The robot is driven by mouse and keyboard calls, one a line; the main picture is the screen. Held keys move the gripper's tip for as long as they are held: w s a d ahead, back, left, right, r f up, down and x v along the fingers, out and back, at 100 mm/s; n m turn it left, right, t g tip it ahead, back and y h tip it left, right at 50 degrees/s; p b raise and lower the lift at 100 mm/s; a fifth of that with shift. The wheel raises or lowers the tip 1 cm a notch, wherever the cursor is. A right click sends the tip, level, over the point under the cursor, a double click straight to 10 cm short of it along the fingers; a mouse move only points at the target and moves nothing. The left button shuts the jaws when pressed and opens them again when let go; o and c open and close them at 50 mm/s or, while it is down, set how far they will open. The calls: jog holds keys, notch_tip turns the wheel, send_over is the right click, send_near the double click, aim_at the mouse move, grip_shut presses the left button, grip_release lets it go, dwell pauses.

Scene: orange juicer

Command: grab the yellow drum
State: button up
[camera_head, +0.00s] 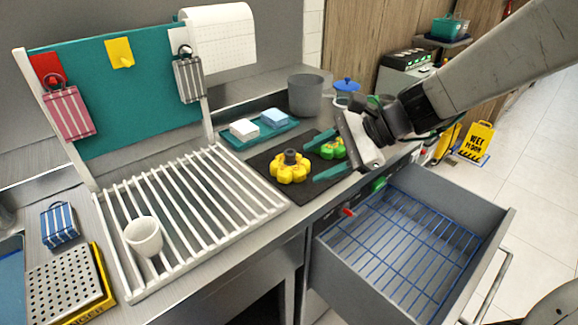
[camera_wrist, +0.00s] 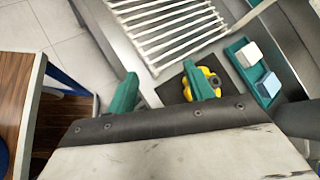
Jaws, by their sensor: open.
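A yellow lobed drum with a dark grey hub (camera_head: 289,170) lies on a black mat (camera_head: 262,160) on the counter. A second yellow lobed piece with a green top (camera_head: 333,150) lies behind it, partly covered by a gripper finger. My gripper (camera_head: 315,160) is open and empty, its two teal fingers pointing left toward the dark-hubbed drum, which is not between them. In the wrist view my gripper (camera_wrist: 160,90) shows both fingers apart, and yellow lobes with a dark hub (camera_wrist: 213,82) show partly behind the right finger.
A white rack (camera_head: 190,205) with a white cup (camera_head: 143,236) stands left of the mat. A teal tray (camera_head: 262,134) with two blocks and a grey pot (camera_head: 305,95) are behind. An open drawer (camera_head: 400,255) juts out below my gripper.

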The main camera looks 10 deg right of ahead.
aim_at(290, 152)
jog(key=w+f+m+t, duration=0.1)
jog(key=w+f+m, duration=0.1)
jog(key=w+m, duration=0.1)
jog(key=w+d+f+m+t, duration=0.1)
jog(key=w+f+m+t, duration=0.1)
jog(key=w+m, duration=0.2)
jog(key=w+f+m+t, duration=0.1)
jog(key=w+f+m, duration=0.1)
jog(key=w, duration=0.3)
jog(key=shift+d+f+m+y, duration=0.3)
jog(key=shift+d+f+m, duration=0.1)
jog(key=shift+m, duration=0.3)
jog(key=shift+t, duration=0.3)
jog(key=x, duration=0.8)
jog(key=c, duration=1.1)
